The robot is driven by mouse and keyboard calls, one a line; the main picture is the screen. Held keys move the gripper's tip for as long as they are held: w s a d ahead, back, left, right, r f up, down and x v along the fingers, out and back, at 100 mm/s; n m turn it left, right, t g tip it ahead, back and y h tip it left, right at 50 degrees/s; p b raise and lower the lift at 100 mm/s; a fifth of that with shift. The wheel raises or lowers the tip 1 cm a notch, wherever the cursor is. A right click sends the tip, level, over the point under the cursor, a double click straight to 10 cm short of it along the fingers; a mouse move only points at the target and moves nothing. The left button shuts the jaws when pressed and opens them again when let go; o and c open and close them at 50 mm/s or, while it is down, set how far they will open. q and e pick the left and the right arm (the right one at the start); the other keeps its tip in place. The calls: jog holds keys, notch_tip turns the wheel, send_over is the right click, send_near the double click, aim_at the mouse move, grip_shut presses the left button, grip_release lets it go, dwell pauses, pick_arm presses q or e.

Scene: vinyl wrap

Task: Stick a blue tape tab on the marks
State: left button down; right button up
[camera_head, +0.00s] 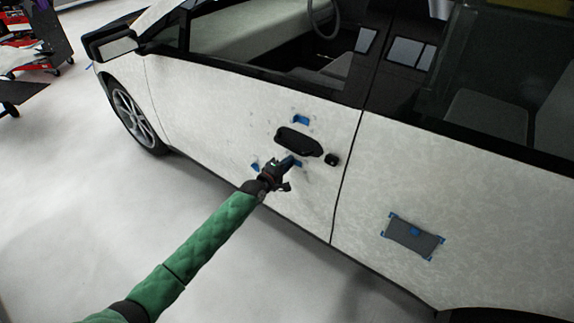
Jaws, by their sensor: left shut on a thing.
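A car door (215,110) with a pale mottled surface fills the middle of the view. Its black handle (298,141) has blue tape around it: one tab (301,119) above and another (255,167) at lower left. My left gripper (284,167) is just below the handle, close to the door. It is shut on a small blue tape tab (289,161) at its tips; whether the tab touches the door is unclear. Faint dark marks show around the handle, too small to make out well. My right gripper is not in view.
A grey rectangular pad (408,238) with blue tape on it is on the rear door. A small black knob (331,159) sits right of the handle. The side mirror (112,46) juts out at upper left. Open floor (80,180) lies left of the car.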

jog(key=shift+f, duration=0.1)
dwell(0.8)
pick_arm(q)
jog(key=c, duration=1.2)
grip_release()
jog(key=shift+o, duration=0.2)
jog(key=b+v, duration=0.2)
jog(key=v, duration=0.5)
jog(key=shift+s+a, duration=0.2)
jog(key=shift+s, duration=0.1)
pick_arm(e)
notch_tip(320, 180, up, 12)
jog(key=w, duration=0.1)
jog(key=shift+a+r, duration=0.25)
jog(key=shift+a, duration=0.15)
